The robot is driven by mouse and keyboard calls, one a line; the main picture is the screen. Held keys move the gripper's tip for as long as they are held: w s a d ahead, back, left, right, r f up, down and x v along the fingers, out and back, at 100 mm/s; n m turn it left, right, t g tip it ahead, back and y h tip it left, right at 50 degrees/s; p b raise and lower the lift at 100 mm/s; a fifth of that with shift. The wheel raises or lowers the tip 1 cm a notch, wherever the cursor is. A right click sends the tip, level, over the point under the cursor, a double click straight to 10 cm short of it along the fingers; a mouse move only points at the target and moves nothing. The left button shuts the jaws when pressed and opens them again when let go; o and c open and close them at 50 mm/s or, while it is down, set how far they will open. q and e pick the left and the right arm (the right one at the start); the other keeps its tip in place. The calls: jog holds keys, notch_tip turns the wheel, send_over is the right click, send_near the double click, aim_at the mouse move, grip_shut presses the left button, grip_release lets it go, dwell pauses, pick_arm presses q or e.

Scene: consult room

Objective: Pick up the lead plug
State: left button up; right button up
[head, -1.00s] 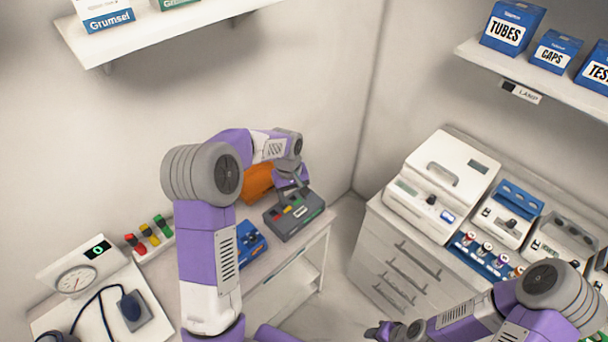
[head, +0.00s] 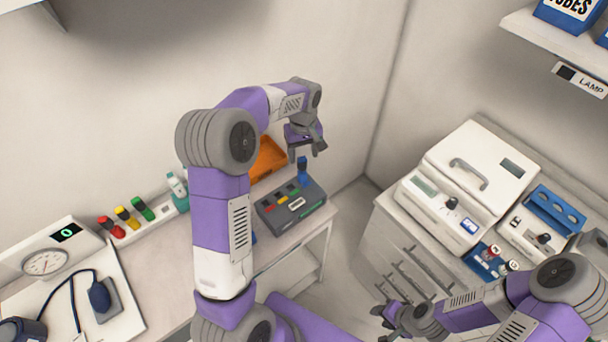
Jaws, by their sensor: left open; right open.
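A small blue upright piece (head: 302,172), which looks like the lead plug, stands at the back edge of the grey box (head: 290,208) with red, yellow and green marks on its top. My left gripper (head: 307,151) is open, pointing down just above the blue piece, with no contact that I can make out. My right gripper (head: 386,312) is at the lower middle, well away from the box, empty; its fingers are small in the view.
An orange bin (head: 267,160) is behind the grey box. A white rack (head: 150,222) with red, yellow and green pieces, a bottle (head: 178,192) and a dial scale (head: 45,262) stand to the left. A white machine (head: 470,180) is on the right cabinet.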

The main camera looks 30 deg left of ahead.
aim_at(302, 169)
pick_arm(q)
jog(key=shift+s+f, duration=0.15)
jog(key=shift+f, duration=0.3)
jog(key=shift+s+a+f, duration=0.1)
jog(key=shift+s+f, duration=0.05)
jog(key=shift+f, duration=3.05)
jog(key=c, duration=1.1)
notch_tip(302, 169, up, 10)
jog(key=shift+f+p, duration=0.1)
jog(key=shift+p, duration=0.2)
jog(key=shift+r+p, duration=0.35)
jog(key=shift+r, duration=0.25)
jog(key=shift+r+p, duration=1.4)
jog(key=shift+r, duration=0.25)
